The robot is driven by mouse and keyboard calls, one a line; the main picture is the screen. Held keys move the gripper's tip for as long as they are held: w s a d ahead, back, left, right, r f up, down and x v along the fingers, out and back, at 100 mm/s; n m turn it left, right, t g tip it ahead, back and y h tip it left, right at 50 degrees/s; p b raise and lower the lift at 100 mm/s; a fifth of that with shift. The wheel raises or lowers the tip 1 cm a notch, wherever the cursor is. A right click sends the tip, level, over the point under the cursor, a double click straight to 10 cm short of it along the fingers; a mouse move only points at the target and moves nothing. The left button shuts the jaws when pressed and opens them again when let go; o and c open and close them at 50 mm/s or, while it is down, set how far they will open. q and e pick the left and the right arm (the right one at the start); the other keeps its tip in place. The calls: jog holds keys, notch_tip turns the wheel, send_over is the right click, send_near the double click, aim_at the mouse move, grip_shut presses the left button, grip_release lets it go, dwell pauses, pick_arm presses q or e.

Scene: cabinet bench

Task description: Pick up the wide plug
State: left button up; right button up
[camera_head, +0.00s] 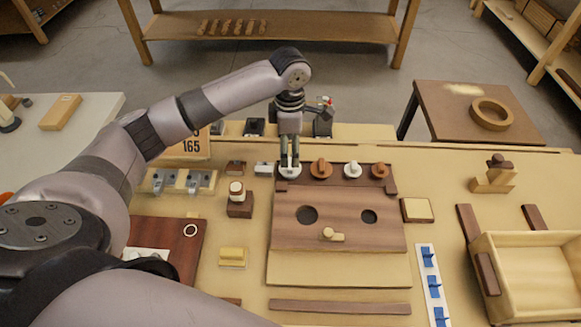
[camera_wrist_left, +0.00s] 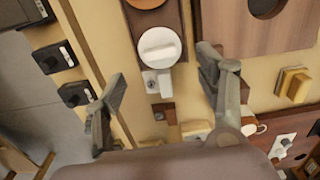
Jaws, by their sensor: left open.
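A dark wooden rack (camera_head: 337,181) at the back of the bench holds several round plugs in a row. A white plug (camera_head: 289,173) stands at its left end, with an orange-brown plug (camera_head: 321,168), a smaller white plug (camera_head: 352,170) and another brown plug (camera_head: 380,171) to its right. My left gripper (camera_head: 289,163) points down over the leftmost white plug and partly hides it. In the left wrist view this plug (camera_wrist_left: 159,44) shows a wide round top with a raised bar. My left gripper (camera_wrist_left: 162,65) is open there, its fingers apart on either side.
A wooden board (camera_head: 365,237) with two dark round holes and a small knob lies in front of the rack. A white block (camera_head: 264,169) sits close left of the rack. A wooden tray (camera_head: 545,238) stands at right. A sign reading 165 (camera_head: 192,146) is at back left.

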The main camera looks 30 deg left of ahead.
aim_at(290, 163)
pick_arm(q)
jog(key=shift+f+p, duration=0.3)
jog(key=shift+f, duration=3.25)
jog(key=shift+c, duration=0.2)
jog(key=c, duration=0.7)
